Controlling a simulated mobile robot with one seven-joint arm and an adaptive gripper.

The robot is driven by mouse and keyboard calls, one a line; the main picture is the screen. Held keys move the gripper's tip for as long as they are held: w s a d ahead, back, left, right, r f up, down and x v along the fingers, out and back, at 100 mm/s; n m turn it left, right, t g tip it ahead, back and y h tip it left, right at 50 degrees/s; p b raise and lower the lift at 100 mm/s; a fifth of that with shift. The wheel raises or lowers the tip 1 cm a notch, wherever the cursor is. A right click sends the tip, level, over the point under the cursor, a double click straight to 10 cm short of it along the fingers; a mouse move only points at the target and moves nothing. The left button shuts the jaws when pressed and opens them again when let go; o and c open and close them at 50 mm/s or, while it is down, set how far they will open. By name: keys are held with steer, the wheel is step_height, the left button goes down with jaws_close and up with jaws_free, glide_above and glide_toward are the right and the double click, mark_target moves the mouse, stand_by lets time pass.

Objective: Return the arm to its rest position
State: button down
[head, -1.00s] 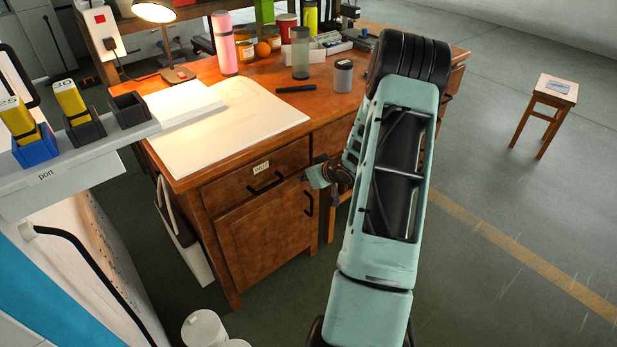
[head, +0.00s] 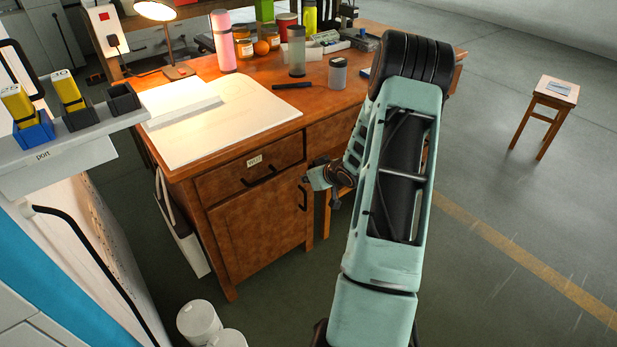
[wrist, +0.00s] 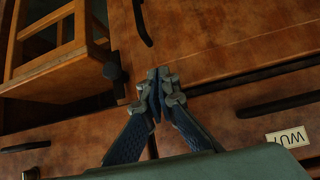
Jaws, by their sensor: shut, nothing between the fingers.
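My arm stands raised and folded in the head view, in front of the right part of the wooden desk (head: 262,207). My gripper (wrist: 160,75) shows in the wrist view with its two fingertips together and nothing between them. Behind it are the desk's brown drawer fronts and dark handles. In the head view only part of the wrist end shows, left of the arm near the desk's front; the fingertips are hard to make out there.
A labelled drawer (head: 250,170) is close to my wrist. A wooden stool (head: 555,92) stands on open floor at right. White bins (head: 199,322) stand at lower left. A shelf with yellow devices (head: 68,90) is at left. Bottles, including a pink one (head: 222,42), stand on the desk.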

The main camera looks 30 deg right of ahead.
steer(key=p+v, duration=0.3)
steer(key=v, duration=0.6)
steer(key=shift+s+d+r, duration=0.2)
steer(key=shift+d+r, duration=0.05)
steer(key=shift+d, duration=0.15)
